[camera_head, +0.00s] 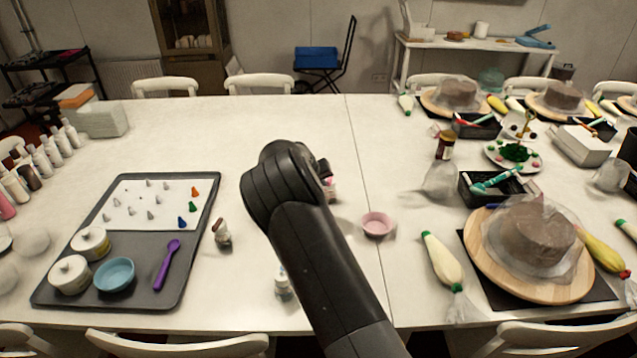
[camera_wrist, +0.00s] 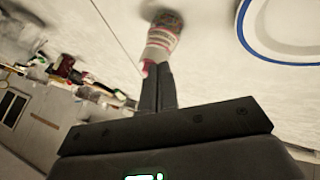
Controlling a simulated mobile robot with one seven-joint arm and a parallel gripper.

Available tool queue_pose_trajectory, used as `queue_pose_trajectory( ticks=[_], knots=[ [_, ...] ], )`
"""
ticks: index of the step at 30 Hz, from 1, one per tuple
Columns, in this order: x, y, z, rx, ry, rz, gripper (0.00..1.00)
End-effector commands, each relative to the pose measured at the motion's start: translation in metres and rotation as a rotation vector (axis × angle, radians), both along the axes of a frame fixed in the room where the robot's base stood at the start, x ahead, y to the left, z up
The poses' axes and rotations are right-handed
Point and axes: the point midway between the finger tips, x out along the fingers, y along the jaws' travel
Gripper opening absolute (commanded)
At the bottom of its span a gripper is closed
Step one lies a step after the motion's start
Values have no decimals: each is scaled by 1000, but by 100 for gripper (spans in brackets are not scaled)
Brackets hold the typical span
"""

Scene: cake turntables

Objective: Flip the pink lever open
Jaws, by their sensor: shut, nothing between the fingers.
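In the wrist view, a small jar (camera_wrist: 162,38) with pale pink and white bands and a dark end stands just beyond my fingertips. A bright pink piece, which looks like the pink lever (camera_wrist: 147,67), sits at its near side. My gripper (camera_wrist: 153,70) has its two dark fingers together with nothing between them. The tips are at or very near the pink piece; I cannot tell whether they touch. In the head view, my arm hides most of the jar, and only a pinkish part (camera_head: 330,190) shows at the arm's right.
A pink bowl (camera_head: 377,224) stands right of my arm. A small bottle (camera_head: 221,233) and another (camera_head: 283,284) stand to the left. A grey tray (camera_head: 150,297) lies farther left, and a cake on a wooden turntable (camera_head: 483,270) at right. A blue-rimmed plate (camera_wrist: 243,30) shows in the wrist view.

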Motion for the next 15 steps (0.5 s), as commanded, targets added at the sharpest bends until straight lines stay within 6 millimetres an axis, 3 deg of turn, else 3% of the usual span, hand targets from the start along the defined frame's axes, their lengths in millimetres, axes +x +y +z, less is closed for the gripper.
queue_pose_trajectory(
  ticks=[15],
  knots=[
    [-2, -4, 0, 0, 1, 61, 0]
  ],
)
